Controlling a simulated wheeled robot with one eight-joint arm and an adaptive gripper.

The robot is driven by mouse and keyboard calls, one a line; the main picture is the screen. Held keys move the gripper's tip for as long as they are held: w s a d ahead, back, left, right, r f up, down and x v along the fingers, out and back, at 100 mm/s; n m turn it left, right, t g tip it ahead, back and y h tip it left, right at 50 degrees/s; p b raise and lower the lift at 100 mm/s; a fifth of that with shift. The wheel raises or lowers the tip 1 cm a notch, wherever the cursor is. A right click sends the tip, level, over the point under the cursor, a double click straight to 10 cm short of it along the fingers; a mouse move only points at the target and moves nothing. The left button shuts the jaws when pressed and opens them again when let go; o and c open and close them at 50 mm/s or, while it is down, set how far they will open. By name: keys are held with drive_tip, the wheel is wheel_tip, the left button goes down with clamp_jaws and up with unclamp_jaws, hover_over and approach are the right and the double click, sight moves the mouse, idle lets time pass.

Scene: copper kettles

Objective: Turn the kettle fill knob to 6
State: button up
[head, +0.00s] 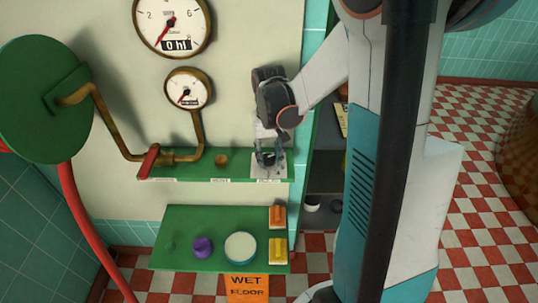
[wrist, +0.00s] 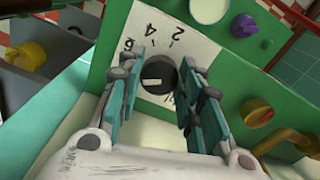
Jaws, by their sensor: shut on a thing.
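The kettle fill knob (wrist: 158,72) is dark and round, on a white plate marked 2, 4 and 6 (wrist: 150,42) in the wrist view. A pale mark shows on the knob, but I cannot tell which number it points to. My gripper (wrist: 162,90) is shut on the knob, one finger on each side. In the head view my gripper (head: 268,158) reaches down to the white plate (head: 271,170) at the right end of the green shelf, mostly hiding the knob. A large gauge (head: 172,22) above reads "0 hl", its red needle pointing lower left.
A smaller gauge (head: 189,91) hangs below the large one. A red lever (head: 148,160) on a brass pipe and a brown knob (head: 221,160) sit left along the shelf. Below, a green panel (head: 180,259) carries a purple knob (head: 203,247) and orange and yellow switches.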

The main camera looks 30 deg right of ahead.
sight(268, 157)
drive_tip(key=m, duration=0.4)
drive_tip(key=shift+a+m, duration=0.1)
drive_tip(key=shift+m, duration=1.5)
drive_tip(key=o, duration=1.1)
drive_tip(key=shift+c, duration=0.2)
drive_tip(key=shift+w+r, duration=0.1)
drive_tip(key=shift+r, duration=0.05)
wheel_tip(268, 157, up, 12)
